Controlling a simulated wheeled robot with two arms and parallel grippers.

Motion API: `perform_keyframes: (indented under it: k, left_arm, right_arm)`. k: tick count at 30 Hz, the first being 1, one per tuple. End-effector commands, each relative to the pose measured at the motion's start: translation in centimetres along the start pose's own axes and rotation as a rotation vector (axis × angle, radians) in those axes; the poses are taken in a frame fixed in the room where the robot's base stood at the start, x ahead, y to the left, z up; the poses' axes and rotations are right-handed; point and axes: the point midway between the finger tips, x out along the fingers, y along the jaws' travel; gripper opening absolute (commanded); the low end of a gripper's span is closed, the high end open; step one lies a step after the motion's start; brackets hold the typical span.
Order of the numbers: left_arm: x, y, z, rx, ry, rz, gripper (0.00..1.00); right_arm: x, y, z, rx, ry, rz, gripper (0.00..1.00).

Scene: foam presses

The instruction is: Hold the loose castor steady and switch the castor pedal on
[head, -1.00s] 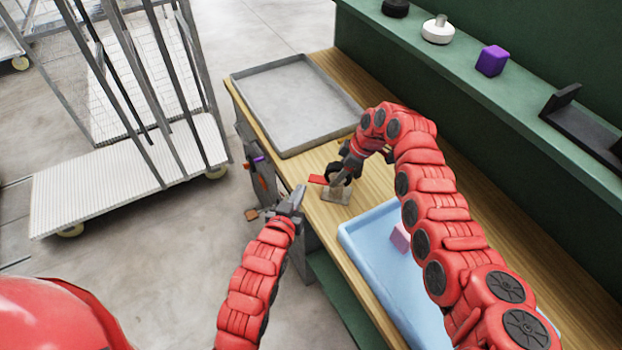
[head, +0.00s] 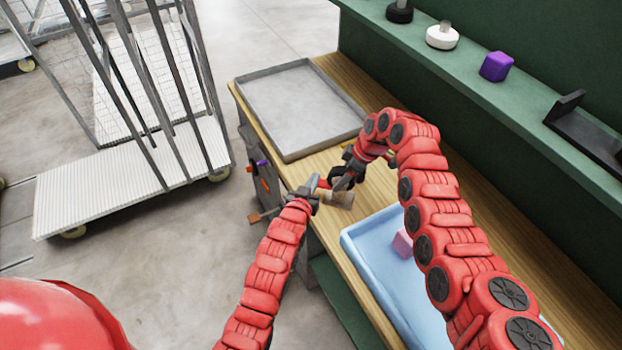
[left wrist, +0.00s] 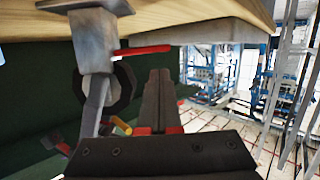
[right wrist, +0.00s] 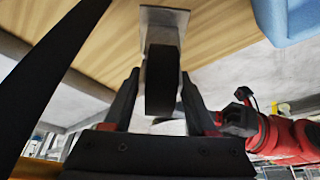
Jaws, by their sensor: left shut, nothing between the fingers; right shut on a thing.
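The loose castor stands on the wooden workbench, its pale metal mounting plate (head: 343,198) on the bench top. My right gripper (right wrist: 162,92) is shut on its black wheel (right wrist: 162,75), one finger on each side. In the head view the right gripper (head: 343,180) partly hides the castor. The red castor pedal (left wrist: 143,50) sticks out sideways from the grey castor body (left wrist: 92,45) in the left wrist view. My left gripper (left wrist: 160,74) is shut and empty, its tips close to the pedal; I cannot tell whether they touch. In the head view it is beside the castor (head: 313,182).
A grey tray (head: 290,155) lies on the bench beyond the castor, and a blue tray (head: 365,255) with a pink block (head: 403,243) is nearer. A green shelf (head: 440,70) runs along the right. A wheeled cart (head: 120,195) stands left, with open floor between.

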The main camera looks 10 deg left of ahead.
Motion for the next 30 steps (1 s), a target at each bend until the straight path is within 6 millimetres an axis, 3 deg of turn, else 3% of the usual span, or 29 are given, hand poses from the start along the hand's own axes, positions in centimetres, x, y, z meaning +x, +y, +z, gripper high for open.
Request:
perform_keyframes:
  k: [6, 30]
  left_arm:
    - [0.3, 0.0, 1.3, 0.0, 0.0, 0.0, 0.0]
    - [0.4, -0.2, 1.9, -0.096, -0.001, 0.026, 0.0]
  right_arm:
    - [0.0, 0.0, 0.0, 0.0, 0.0, 0.0, 0.0]
    - [0.0, 0.0, 0.0, 0.0, 0.0, -0.001, 0.0]
